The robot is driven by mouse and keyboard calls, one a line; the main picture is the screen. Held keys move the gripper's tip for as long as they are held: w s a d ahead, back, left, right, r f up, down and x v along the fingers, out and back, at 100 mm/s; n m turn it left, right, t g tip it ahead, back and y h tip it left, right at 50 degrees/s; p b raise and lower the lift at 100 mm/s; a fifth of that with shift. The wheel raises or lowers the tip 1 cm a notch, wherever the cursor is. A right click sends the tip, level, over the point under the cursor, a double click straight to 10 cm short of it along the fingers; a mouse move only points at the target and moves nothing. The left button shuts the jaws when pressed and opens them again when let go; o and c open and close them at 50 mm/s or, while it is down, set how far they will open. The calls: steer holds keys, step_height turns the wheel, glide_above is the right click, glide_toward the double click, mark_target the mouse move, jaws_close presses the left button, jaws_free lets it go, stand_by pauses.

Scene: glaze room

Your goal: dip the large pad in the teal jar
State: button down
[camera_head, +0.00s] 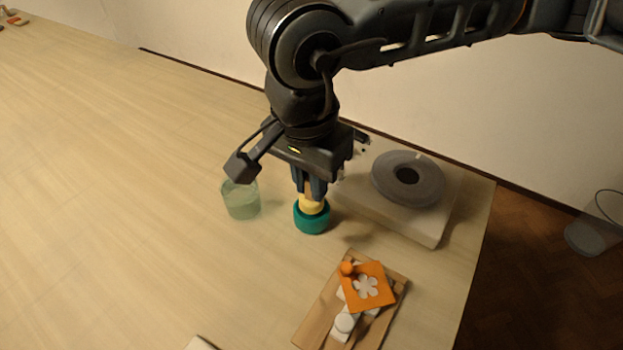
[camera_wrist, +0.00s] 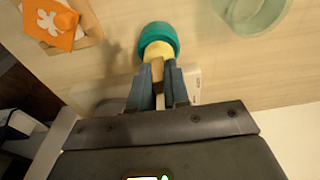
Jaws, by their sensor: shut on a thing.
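The teal jar (camera_head: 311,220) stands on the table below my gripper. The large pad (camera_head: 310,206) is pale yellow and sits at the jar's mouth, its lower end hidden inside the rim. My gripper (camera_head: 312,194) points down and is shut on the pad's wooden handle, right above the jar. In the wrist view the yellow pad (camera_wrist: 157,52) lies against the teal jar's opening (camera_wrist: 158,34), with the gripper fingers (camera_wrist: 160,80) closed around the tan handle. I cannot tell how deep the pad sits.
A glass of pale green liquid (camera_head: 240,199) stands just left of the jar. A grey ring-shaped wheel (camera_head: 408,178) rests on a pale slab at right. In front, a wooden tray (camera_head: 313,325) holds white pieces and an orange flower stencil (camera_head: 377,293).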

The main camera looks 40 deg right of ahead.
steer(key=shift+f+b, duration=0.9)
steer(key=shift+b, duration=0.3)
steer(key=shift+f+b, duration=0.3)
steer(key=shift+b, duration=1.15)
stand_by(1.1)
steer(key=shift+r+p, duration=1.25)
steer(key=shift+r, duration=1.85)
